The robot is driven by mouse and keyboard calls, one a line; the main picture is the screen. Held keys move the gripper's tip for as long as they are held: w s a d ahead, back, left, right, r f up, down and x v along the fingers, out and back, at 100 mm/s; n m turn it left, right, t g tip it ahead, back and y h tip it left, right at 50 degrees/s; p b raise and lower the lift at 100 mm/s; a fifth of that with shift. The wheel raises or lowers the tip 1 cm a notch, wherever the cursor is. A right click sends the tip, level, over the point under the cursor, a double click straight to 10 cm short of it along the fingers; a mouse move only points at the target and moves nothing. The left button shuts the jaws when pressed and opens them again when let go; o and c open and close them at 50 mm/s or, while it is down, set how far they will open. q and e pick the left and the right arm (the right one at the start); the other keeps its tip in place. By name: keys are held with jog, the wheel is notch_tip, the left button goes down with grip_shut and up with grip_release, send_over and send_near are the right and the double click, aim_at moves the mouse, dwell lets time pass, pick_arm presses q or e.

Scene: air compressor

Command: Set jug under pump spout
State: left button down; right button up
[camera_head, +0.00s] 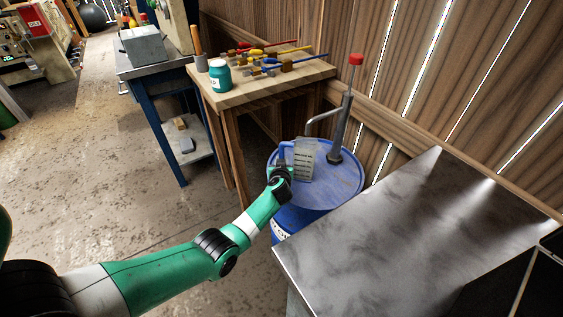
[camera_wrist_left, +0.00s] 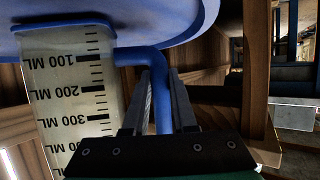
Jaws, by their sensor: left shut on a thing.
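The jug (camera_head: 304,160) is a clear measuring jug with a blue handle. It stands upright at the blue drum's lid (camera_head: 340,182), below the bent spout (camera_head: 322,117) of the hand pump (camera_head: 342,125), which has a red top. In the left wrist view the jug (camera_wrist_left: 68,95) shows black ML marks, and its blue base is close to the drum; I cannot tell if they touch. My left gripper (camera_head: 282,170) is shut on the blue handle (camera_wrist_left: 161,95), with its fingers (camera_wrist_left: 162,78) on either side. My right gripper is not in view.
A wooden table (camera_head: 270,92) with screwdrivers and a teal jar (camera_head: 219,75) stands behind the drum. A grey metal-topped bench (camera_head: 390,235) is close at the right front. A plank wall (camera_head: 440,80) runs behind the pump. Open floor (camera_head: 130,180) lies to the left.

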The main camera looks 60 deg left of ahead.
pick_arm(q)
jog(key=c, duration=0.7)
grip_release()
jog(key=shift+d+r, duration=0.1)
jog(key=shift+r, duration=0.15)
jog(key=p+v, duration=0.3)
jog(key=shift+r, duration=0.35)
jog(key=p+v, duration=0.1)
jog(key=v, duration=0.2)
jog(key=p+v, duration=0.3)
jog(key=v, duration=0.2)
jog(key=shift+s+d+f, duration=0.2)
jog(key=shift+d, duration=0.15)
